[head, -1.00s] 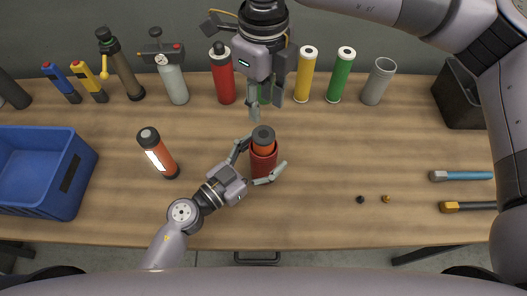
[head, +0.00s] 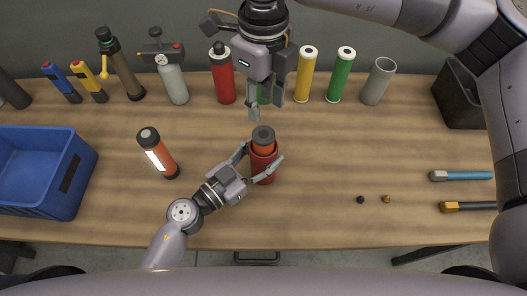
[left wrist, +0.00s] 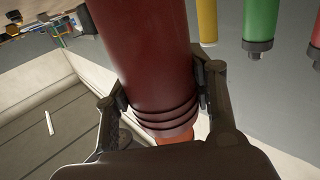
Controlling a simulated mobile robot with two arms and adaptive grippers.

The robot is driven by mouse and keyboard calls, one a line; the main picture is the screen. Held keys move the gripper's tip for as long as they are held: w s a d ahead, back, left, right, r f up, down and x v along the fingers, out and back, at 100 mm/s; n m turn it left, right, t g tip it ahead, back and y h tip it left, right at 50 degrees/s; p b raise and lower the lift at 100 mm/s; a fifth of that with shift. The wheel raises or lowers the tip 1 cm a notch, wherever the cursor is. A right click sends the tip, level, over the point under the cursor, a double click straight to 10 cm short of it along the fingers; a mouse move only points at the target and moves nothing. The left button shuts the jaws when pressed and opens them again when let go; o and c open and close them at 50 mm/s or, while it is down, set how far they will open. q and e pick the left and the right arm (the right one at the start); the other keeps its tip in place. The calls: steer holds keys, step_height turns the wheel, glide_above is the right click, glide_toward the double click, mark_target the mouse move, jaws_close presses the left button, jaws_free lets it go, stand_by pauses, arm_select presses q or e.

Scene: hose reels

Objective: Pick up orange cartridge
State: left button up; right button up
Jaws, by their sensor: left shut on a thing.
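A dark red sleeve (head: 264,162) stands upright near the middle of the table, with an orange cartridge (head: 263,147) showing at its top under a dark grey cap (head: 263,134). My left gripper (head: 261,164) is shut on the red sleeve from the near left. In the left wrist view the ridged sleeve (left wrist: 150,60) fills the space between the fingers, and a bit of orange (left wrist: 172,139) shows beyond its rim.
An orange cylinder with a white label (head: 158,155) stands left of my left gripper. A blue crate (head: 75,190) is at the far left. Bottles and tubes line the back, including a red bottle (head: 222,80) and a yellow tube (head: 305,78). Table right of the sleeve is mostly clear.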

mark_target(263, 134)
steer(key=o, duration=0.5)
steer(key=n, duration=0.4)
steer(key=shift+r, duration=0.15)
steer(key=shift+o, duration=0.5)
steer(key=n, duration=0.3)
steer(key=shift+s, duration=0.1)
step_height(263, 134, down, 12)
steer(key=shift+r, duration=0.1)
